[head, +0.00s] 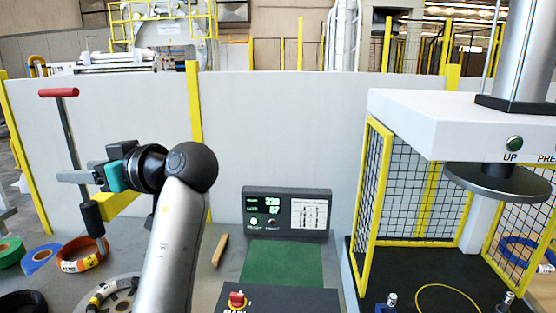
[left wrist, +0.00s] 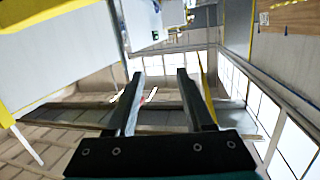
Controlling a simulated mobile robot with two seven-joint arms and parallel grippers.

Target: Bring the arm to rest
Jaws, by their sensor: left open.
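My left arm rises from the bottom of the head view and bends at a dark round joint. My left gripper (head: 72,177) is raised above the bench and points left, near the red-handled lever post. Its jaws are open with nothing between them. In the left wrist view the two fingers (left wrist: 160,74) stand apart, with only distant background beyond them. My right gripper is not in view.
A red-handled lever (head: 58,92) stands at left. Below are an orange coil (head: 82,265), a blue roll (head: 40,258) and a green roll (head: 9,252). A display box (head: 257,232) stands mid-bench. A caged press (head: 410,120) stands right. A white partition (head: 280,130) closes the back.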

